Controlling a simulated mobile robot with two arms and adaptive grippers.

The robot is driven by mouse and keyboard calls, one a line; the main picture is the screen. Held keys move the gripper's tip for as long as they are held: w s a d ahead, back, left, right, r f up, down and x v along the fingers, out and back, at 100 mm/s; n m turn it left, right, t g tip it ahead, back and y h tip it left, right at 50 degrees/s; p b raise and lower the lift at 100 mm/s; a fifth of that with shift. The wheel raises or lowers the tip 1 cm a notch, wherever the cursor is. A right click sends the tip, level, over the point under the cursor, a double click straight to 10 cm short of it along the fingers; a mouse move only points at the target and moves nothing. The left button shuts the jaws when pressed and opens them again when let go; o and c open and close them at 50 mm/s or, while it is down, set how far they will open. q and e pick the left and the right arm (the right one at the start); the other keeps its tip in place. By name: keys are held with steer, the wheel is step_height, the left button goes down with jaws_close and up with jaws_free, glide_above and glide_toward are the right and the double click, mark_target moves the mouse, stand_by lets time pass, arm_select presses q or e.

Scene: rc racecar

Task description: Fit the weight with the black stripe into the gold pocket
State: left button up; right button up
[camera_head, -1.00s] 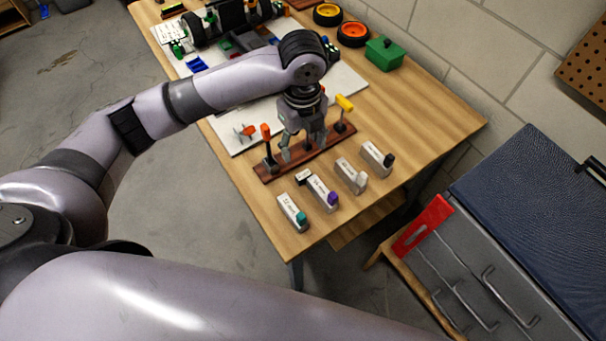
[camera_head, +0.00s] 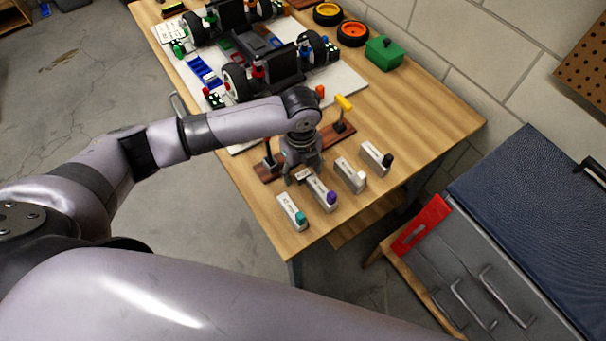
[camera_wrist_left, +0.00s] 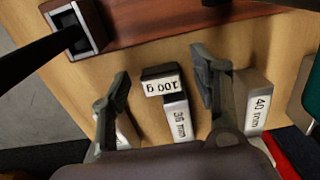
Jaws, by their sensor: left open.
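The weight, a small block with a black band and a white "100 g" label, lies on the wooden table at the near end of a 36 mm block. It shows in the head view (camera_head: 304,176) and the left wrist view (camera_wrist_left: 160,82). My left gripper (camera_head: 302,172) is open just above it; in the wrist view its fingers (camera_wrist_left: 161,70) stand on either side of the weight, apart from it. The car (camera_head: 262,62) sits on a white board at the back, with coloured parts in its chassis. I cannot make out a gold pocket. My right gripper is not in view.
Several grey blocks with coloured knobs (camera_head: 352,174) stand in a row near the front edge. A brown tool rack (camera_head: 333,136) with handled tools is just behind my left gripper. A green box (camera_head: 384,53) and two wheels (camera_head: 352,33) are at the back right.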

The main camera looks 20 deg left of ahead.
mark_target(301, 172)
arm_select(q)
steer(key=shift+c, duration=0.6)
jaws_close()
steer(key=shift+r, duration=0.1)
step_height(301, 172, up, 20)
stand_by(0.5)
